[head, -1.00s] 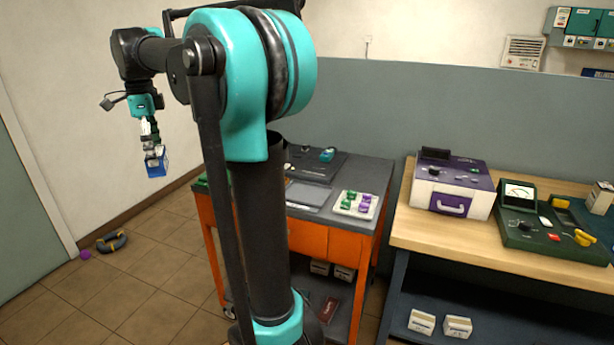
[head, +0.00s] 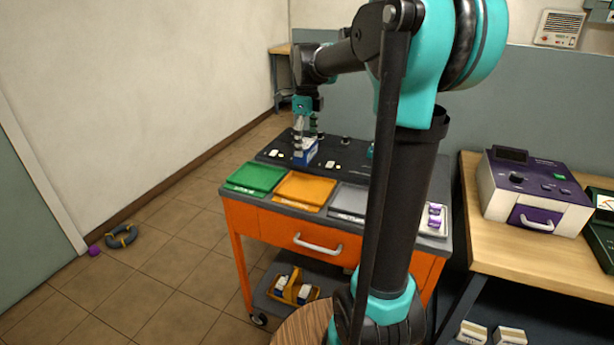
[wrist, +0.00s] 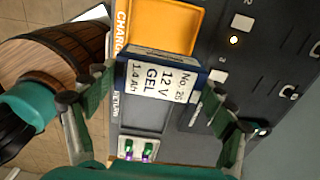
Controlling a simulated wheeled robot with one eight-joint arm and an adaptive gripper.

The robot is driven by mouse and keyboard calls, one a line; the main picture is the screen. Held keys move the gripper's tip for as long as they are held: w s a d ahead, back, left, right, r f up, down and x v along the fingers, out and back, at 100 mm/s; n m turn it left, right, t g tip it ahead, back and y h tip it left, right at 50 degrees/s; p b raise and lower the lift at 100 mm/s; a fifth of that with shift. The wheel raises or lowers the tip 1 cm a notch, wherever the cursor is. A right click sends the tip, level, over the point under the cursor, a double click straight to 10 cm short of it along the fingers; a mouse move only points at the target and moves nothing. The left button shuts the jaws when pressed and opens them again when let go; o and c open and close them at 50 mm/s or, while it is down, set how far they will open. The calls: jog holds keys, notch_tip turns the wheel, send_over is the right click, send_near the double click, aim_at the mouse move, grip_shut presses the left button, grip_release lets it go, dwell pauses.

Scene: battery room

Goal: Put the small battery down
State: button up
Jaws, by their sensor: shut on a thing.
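The small battery is a blue box (head: 306,153) with a white label. In the wrist view the battery (wrist: 160,76) is large, and its label reads 12 V GEL 1.4 Ah. My gripper (head: 303,137) is shut on it from above, with a finger at each side in the wrist view. In the head view the battery is at the black panel (head: 335,163) at the back of the orange cart, behind the orange tray (head: 305,189). Whether its underside touches the panel I cannot tell.
A green tray (head: 256,178) and a grey tray (head: 349,199) flank the orange one. A small white tray (head: 433,222) holds purple pieces. A yellow carrier (head: 294,288) sits on the cart's lower shelf. A purple-and-white device (head: 535,195) stands on the wooden bench at right.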

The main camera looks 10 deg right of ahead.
notch_tip(320, 180, down, 11)
jog(key=shift+a+f, duration=0.1)
jog(key=shift+f, duration=0.1)
dwell(0.3)
jog(key=o, duration=1.6)
jog(key=shift+f, duration=0.1)
jog(key=shift+o, duration=0.2)
notch_tip(320, 180, up, 12)
jog(key=shift+r, duration=0.15)
